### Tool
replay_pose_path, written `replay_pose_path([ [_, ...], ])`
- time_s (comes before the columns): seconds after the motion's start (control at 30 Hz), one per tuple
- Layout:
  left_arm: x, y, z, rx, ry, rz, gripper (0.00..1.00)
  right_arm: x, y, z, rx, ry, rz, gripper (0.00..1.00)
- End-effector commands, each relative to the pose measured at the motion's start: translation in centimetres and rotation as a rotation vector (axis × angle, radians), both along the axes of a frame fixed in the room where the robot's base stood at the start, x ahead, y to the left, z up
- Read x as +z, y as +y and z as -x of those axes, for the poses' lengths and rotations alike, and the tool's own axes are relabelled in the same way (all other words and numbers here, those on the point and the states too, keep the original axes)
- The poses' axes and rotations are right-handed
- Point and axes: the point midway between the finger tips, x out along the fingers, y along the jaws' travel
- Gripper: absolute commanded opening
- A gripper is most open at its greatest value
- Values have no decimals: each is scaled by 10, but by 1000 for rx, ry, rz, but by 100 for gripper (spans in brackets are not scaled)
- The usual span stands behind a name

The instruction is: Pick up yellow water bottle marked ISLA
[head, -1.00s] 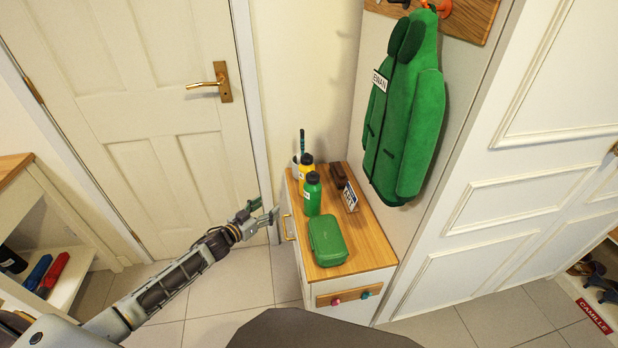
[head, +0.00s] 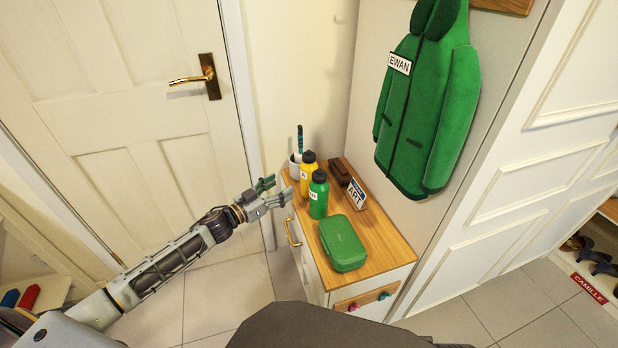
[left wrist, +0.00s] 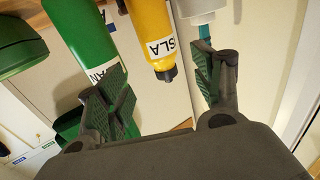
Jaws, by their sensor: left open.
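The yellow water bottle (head: 308,176) stands upright on the wooden cabinet top, behind the green bottle (head: 318,196) and beside a white cup (head: 295,170). In the left wrist view the yellow bottle (left wrist: 152,35) shows a label reading ISLA, upside down, with its dark cap lowest. My left gripper (head: 270,191) is open and empty at the left edge of the cabinet top, close to the bottles. In the left wrist view its fingers (left wrist: 155,90) are spread, with the yellow bottle beyond the gap and the green bottle (left wrist: 85,35) beyond the left finger. My right gripper is out of view.
A green lunch box (head: 342,243) sits on the front of the cabinet top (head: 384,240). A brown brush (head: 340,172) and an ART sign (head: 357,194) stand right of the bottles. A green coat (head: 425,110) marked EWAN hangs above. A door (head: 120,120) is at left.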

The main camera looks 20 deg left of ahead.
Motion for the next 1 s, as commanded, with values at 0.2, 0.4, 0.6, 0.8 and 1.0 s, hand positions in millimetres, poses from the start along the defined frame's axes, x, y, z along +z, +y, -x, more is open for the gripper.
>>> replay_pose_path([
  [0.2, 0, -1, -2, 1, -1, 0, 67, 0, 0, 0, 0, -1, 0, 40],
  [0.4, 0, -5, -11, 1, -1, 3, 67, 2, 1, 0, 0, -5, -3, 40],
  [0.6, 0, -12, -22, 1, -1, 0, 67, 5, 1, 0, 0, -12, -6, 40],
  [0.8, -1, -17, -33, 1, 0, 1, 67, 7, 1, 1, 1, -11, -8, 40],
  [1.0, -1, -24, -44, 1, -1, 0, 67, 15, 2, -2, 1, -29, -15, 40],
])
